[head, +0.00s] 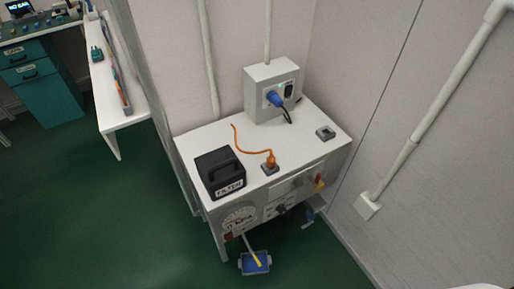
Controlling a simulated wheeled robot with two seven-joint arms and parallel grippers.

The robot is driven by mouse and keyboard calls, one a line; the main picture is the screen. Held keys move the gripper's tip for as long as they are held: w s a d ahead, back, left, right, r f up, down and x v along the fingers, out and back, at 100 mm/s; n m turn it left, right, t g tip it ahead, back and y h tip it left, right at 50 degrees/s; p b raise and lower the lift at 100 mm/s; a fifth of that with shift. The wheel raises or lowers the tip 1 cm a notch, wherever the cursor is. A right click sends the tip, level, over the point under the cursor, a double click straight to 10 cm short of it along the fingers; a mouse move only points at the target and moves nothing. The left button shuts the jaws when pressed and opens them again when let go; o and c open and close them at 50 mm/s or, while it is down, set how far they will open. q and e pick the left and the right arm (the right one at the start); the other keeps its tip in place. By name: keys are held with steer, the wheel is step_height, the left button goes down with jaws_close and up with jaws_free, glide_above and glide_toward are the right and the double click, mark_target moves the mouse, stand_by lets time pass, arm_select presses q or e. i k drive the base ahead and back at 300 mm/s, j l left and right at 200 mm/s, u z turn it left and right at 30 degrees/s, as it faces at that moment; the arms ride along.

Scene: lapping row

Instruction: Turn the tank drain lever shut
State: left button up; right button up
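A white cabinet (208,130) stands against the wall in the head view, with its front panel facing down the picture. A small blue part (309,214), possibly the drain lever, shows low at the cabinet's right front. It is too small to tell whether it is open or shut. A red and yellow part (319,182) sits on the right of the front panel. A dark knob (281,210) and a round dial (240,216) are also on the panel. Neither of my grippers is in view.
A black box marked FILTER (220,172), an orange plug with cord (269,161) and a grey socket (325,133) are on the cabinet top. A blue tray (247,266) lies below. A wall pipe (431,108) runs right. The green floor at left is clear.

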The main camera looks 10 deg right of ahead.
mark_target(259, 263)
steer(key=k+l+u, duration=0.1)
steer(key=k+l, duration=0.35)
steer(key=k+l+u, duration=0.15)
steer(key=k+l, duration=0.3)
steer(key=l, duration=0.2)
